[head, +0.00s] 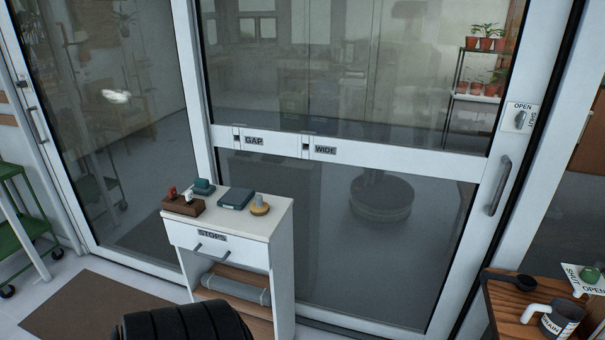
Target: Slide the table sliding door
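A large glass sliding door with a white frame (400,151) stands across the middle and right. Its grey upright bar handle (499,186) is on the right stile. Above the handle, a plate marked OPEN and SHUT (521,117) carries a small grey turn knob. The mid rail has two small fittings with labels, GAP (254,141) and WIDE (325,150). A second glass panel (120,130) is on the left, with its own bar handle (37,124). Neither of my grippers shows, and nothing visible touches the handles.
A white cabinet labelled STOPS (212,236) stands before the door, with small blocks and a round wooden piece (260,205) on top. A green cart (25,225) is at left, near a brown mat (95,307).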

